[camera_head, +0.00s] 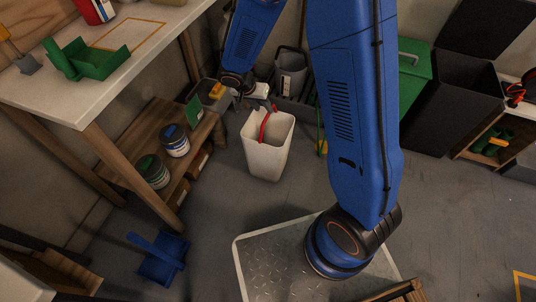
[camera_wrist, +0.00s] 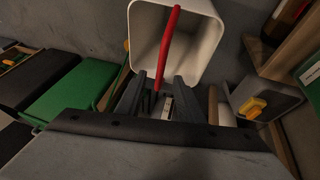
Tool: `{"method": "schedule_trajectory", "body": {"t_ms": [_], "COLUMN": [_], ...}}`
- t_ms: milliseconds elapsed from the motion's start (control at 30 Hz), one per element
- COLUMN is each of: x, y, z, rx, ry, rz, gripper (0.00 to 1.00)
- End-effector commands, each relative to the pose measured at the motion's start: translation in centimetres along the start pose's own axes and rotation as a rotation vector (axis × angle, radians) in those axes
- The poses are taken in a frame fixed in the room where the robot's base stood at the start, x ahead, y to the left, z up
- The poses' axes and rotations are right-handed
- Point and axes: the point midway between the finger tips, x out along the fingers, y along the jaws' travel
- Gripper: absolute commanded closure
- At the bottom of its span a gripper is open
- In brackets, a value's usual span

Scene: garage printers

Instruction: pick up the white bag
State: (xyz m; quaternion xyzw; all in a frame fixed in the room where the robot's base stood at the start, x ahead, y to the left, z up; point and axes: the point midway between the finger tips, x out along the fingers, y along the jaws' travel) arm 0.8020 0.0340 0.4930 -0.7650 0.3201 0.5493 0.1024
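The white bag appears to be the open-topped white container (camera_head: 268,158) on the floor, upright, right of the workbench. In the wrist view the white container (camera_wrist: 203,38) shows its wide mouth. A red strip, like a handle (camera_head: 265,125), runs at its mouth; the red strip also shows in the wrist view (camera_wrist: 167,45). My gripper (camera_head: 262,100) is above the container's far rim. In the wrist view my gripper (camera_wrist: 158,95) has its two fingers apart, with the lower end of the red strip showing between them. I cannot tell whether they touch it.
A wooden workbench (camera_head: 30,92) with a green tray (camera_head: 95,62) stands at left. Its lower shelf holds paint cans (camera_head: 175,140). A grey bin (camera_head: 291,75), a green box (camera_head: 412,72) and a black bin (camera_head: 445,105) stand behind. A blue dustpan (camera_head: 160,262) lies front left.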

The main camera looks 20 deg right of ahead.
Motion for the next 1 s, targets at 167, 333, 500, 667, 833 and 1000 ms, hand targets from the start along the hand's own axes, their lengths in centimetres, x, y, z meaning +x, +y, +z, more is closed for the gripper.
{"method": "schedule_trajectory", "body": {"t_ms": [167, 333, 500, 667, 833, 1000], "x": [3.2, 5.6, 6.7, 7.6, 9.8, 11.5], "y": [0.1, 0.1, 0.1, 0.0, -0.1, -0.2], "z": [0.0, 0.0, 0.0, 0.0, 0.0, 0.0], "rx": [-0.001, -0.002, -0.001, -0.002, -0.001, -0.001], "ry": [-0.002, -0.001, -0.001, -0.001, -0.002, -0.001], "rz": [0.003, 0.002, 0.001, 0.001, 0.003, 0.001], "gripper": [0.66, 0.66, 0.66, 0.66, 0.66, 0.66]}}
